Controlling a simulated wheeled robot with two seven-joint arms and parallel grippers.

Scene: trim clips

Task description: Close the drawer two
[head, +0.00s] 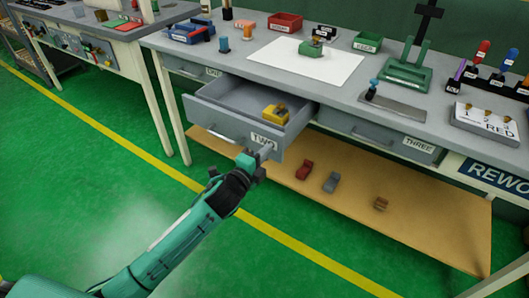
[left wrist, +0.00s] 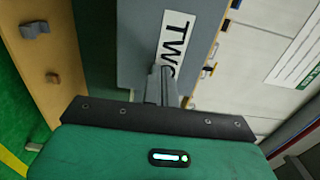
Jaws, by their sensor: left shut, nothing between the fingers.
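Drawer two (head: 238,130) is a grey drawer pulled out under the workbench, labelled TWO. It stands open, and a yellow clip-like piece (head: 275,114) lies inside it. My left gripper (head: 262,154) is shut and empty at the drawer's front face, close to the label. In the left wrist view the shut fingers (left wrist: 162,86) are at the grey front (left wrist: 135,45), just by the TWO label (left wrist: 172,45). I cannot tell whether they touch it. My right gripper is not in view.
Drawer three (head: 385,136) is shut, and drawer one (head: 190,68) looks shut. A wooden lower shelf (head: 330,215) below holds a red piece (head: 304,170), a grey piece (head: 331,182) and a brown piece (head: 381,204). The green floor (head: 90,165) in front is clear.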

